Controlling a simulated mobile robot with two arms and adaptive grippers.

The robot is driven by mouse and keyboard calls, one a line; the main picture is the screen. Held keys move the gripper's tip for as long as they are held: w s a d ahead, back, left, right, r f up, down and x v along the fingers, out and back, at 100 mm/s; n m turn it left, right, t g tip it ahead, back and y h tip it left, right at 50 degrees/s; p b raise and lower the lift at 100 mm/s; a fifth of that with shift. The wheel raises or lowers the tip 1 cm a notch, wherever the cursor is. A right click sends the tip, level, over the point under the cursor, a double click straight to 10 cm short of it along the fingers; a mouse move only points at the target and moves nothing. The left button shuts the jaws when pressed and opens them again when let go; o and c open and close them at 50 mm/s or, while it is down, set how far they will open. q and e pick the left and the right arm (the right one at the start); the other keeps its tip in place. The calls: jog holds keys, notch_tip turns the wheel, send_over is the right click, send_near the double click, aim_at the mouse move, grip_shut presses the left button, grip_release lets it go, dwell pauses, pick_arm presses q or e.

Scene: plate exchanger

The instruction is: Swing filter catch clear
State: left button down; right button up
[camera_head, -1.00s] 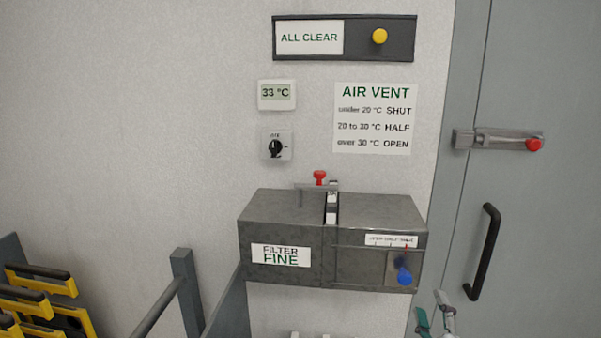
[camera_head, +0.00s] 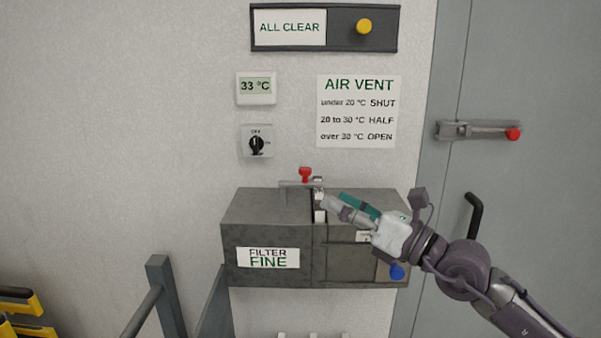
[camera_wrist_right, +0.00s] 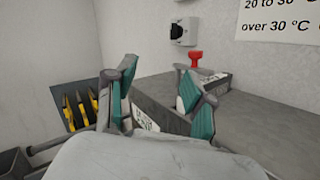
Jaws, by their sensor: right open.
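The filter box (camera_head: 265,215) is a dark grey box on the wall with a "FILTER FINE" label. On its top is a catch, a flat grey bar (camera_head: 292,184) with a red knob (camera_head: 305,174) standing up from it. The knob also shows in the right wrist view (camera_wrist_right: 196,58), beyond the right finger. My right gripper (camera_head: 335,203) is in front of the box's top, close to the right of the catch. In the right wrist view its teal-padded fingers (camera_wrist_right: 158,100) are spread, with nothing between them. The left gripper is not in view.
Above the box are a rotary switch (camera_head: 257,141), a 33 °C display (camera_head: 256,88) and an air vent notice (camera_head: 358,111). A blue knob (camera_head: 397,271) on the box front is beside my right arm. A door latch (camera_head: 478,131) is at right. A grey rail (camera_head: 160,290) stands lower left.

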aim_at(310, 173)
jog(key=w+d+n+h, duration=0.2)
jog(key=w+d+h, duration=0.1)
jog(key=w, duration=0.1)
jog(key=shift+t, duration=0.3)
jog(key=p+x, duration=0.5)
jog(key=x, duration=0.7)
jog(key=shift+w+a+r, duration=0.15)
jog(key=shift+r, duration=0.05)
jog(key=shift+w+a+f, duration=0.1)
jog(key=shift+w+a, duration=0.25)
jog(key=shift+w, duration=0.05)
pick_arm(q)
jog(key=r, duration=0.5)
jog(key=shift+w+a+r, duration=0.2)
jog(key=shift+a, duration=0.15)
pick_arm(e)
grip_shut()
